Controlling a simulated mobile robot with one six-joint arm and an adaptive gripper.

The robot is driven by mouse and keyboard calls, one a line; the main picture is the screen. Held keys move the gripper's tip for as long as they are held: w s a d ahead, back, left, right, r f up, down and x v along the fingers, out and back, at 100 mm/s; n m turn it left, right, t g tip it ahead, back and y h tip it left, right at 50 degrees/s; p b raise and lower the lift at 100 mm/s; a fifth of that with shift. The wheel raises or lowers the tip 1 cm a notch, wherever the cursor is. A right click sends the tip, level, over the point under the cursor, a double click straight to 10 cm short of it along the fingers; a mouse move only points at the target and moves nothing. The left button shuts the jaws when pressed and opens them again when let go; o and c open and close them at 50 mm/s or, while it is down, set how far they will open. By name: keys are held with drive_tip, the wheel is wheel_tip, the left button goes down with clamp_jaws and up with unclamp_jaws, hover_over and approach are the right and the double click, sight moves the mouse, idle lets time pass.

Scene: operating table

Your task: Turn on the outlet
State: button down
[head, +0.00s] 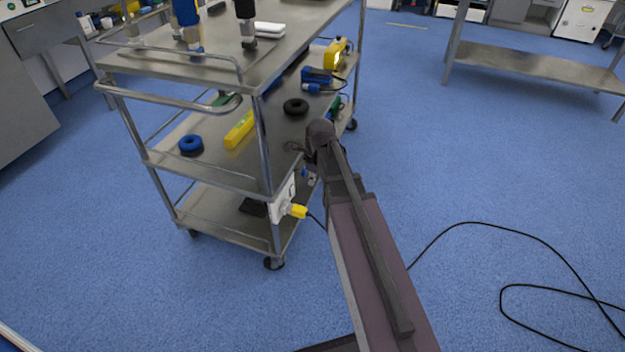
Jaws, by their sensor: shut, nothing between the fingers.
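A white outlet box (282,205) is fixed to the near right corner post of the metal cart (205,168), below its middle shelf. A yellow plug (298,211) sits at the lower part of the box, and a dark cable runs from it. The box is seen at an angle, and its switch is too small to make out. My arm reaches up from the bottom of the head view. My gripper (293,147) is small and dark at its far end, shut and empty. In the picture it appears above the outlet, over the cart's right edge; its exact distance is unclear.
The middle shelf holds a blue tape roll (191,145), a yellow level (240,130) and a black ring (295,106). A black cable (470,224) loops over the blue floor at right. A steel table (535,70) stands at back right.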

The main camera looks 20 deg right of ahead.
sight(292, 191)
drive_tip(key=w+a+f+b, duration=0.3)
drive_tip(key=a+f+b, duration=0.1)
drive_tip(key=f+b, duration=0.3)
drive_tip(key=shift+f, duration=0.3)
idle(0.5)
drive_tip(key=shift+a, duration=0.2)
